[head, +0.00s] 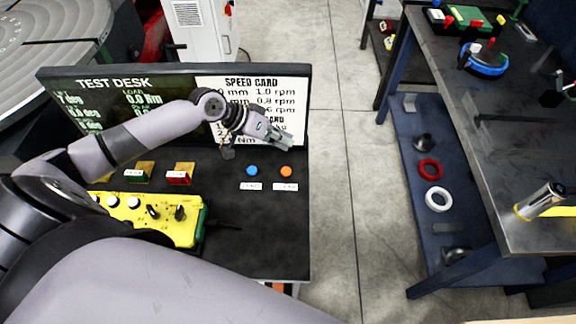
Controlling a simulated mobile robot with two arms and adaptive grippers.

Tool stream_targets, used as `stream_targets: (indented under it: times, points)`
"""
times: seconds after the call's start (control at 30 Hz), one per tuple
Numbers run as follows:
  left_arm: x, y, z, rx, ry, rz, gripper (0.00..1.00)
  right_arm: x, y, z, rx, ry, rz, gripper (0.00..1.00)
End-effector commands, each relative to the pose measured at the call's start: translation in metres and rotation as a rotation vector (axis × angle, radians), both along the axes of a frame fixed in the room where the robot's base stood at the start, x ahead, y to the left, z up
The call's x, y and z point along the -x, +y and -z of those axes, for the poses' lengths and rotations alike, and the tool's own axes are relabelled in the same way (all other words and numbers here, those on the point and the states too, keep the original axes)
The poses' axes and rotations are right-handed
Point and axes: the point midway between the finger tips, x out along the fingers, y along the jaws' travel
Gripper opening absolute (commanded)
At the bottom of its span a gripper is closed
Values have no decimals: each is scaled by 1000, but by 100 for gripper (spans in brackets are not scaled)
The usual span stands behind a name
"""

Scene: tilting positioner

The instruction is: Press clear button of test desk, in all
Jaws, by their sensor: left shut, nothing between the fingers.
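The test desk (245,245) is a dark bench with an upright panel at its back headed TEST DESK (113,84). A blue button (252,170) and an orange button (286,171) sit side by side on its right part. Each has a small white label in front, too small to read, so I cannot tell which is the clear button. My left gripper (286,143) is shut and empty. It appears just behind and above the orange button, in front of the speed card, apart from both buttons. My right gripper is out of view.
A speed card (255,83) is on the panel, partly covered by my left arm. A yellow control box (150,222) and green and red blocks (180,174) occupy the desk's left. A dark workbench (500,150) stands at right, beyond clear floor (345,190).

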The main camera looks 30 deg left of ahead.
Motion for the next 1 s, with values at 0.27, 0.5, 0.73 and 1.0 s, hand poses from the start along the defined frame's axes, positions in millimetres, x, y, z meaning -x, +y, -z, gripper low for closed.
stream_targets:
  times: [0.27,0.5,0.73,1.0]
  points:
    - [0,0,7,0,0,0,0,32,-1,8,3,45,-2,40]
    - [0,0,33,0,0,0,0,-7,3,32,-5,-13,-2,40]
    - [0,0,68,-1,0,1,0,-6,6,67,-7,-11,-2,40]
    - [0,0,88,0,0,0,0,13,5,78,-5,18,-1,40]
